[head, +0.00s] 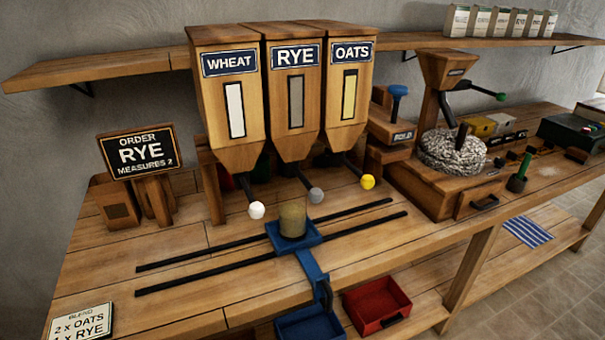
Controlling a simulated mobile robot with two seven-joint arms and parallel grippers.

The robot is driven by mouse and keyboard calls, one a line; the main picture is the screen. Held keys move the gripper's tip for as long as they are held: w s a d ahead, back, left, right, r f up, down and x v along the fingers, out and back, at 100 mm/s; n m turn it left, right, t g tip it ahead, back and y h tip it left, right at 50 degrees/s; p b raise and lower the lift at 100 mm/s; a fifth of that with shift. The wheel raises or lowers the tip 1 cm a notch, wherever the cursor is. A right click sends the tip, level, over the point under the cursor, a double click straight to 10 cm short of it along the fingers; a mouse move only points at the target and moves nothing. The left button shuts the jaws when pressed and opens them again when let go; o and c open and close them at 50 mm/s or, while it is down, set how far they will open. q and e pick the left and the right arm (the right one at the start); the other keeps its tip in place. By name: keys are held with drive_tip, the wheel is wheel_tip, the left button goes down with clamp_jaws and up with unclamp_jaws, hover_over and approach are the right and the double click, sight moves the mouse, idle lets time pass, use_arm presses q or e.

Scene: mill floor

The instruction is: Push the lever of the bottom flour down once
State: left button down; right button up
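Three wooden hoppers stand side by side: WHEAT (228,105), RYE (295,130) and OATS (347,120). Each has a dark lever sticking out below it: a white knob (257,210) under wheat, a grey knob (316,195) under rye, a yellow knob (368,182) under oats. A blend card (84,318) at the lower left reads 2 x OATS, then 1 x RYE; the frame cuts its bottom edge. A cup (293,217) with tan contents sits on a blue carriage (313,238), roughly in front of the rye hopper. Neither gripper shows.
An order sign (140,152) reads RYE, MEASURES 2. Two dark rails (180,262) cross the bench. A blue bin (308,325) and a red bin (376,305) sit below the front edge. A mill (452,150) stands right.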

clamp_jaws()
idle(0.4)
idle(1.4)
